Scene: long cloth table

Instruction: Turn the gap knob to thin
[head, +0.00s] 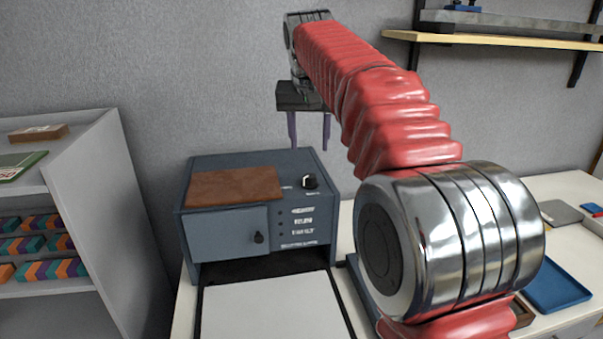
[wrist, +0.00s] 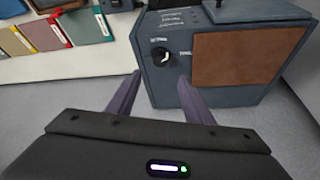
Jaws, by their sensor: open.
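The gap knob (head: 310,182) is a small black dial with a pale mark, on top of a blue-grey machine (head: 228,222), right of a brown panel. In the wrist view the knob (wrist: 161,57) shows between labels too small to read surely, just beyond the fingertips. My gripper (head: 309,146) points down above the machine's back part in the head view, apart from the knob. In the wrist view my gripper (wrist: 160,80) has its two purple fingers apart with nothing between them. Where the knob's mark points is hard to tell.
A brown panel (head: 235,187) covers part of the machine's top. A small dark handle (head: 259,238) sticks out of its front. A white sheet (head: 268,305) lies before it. A shelf unit (head: 85,170) stands left, and a blue tray (head: 553,286) lies right.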

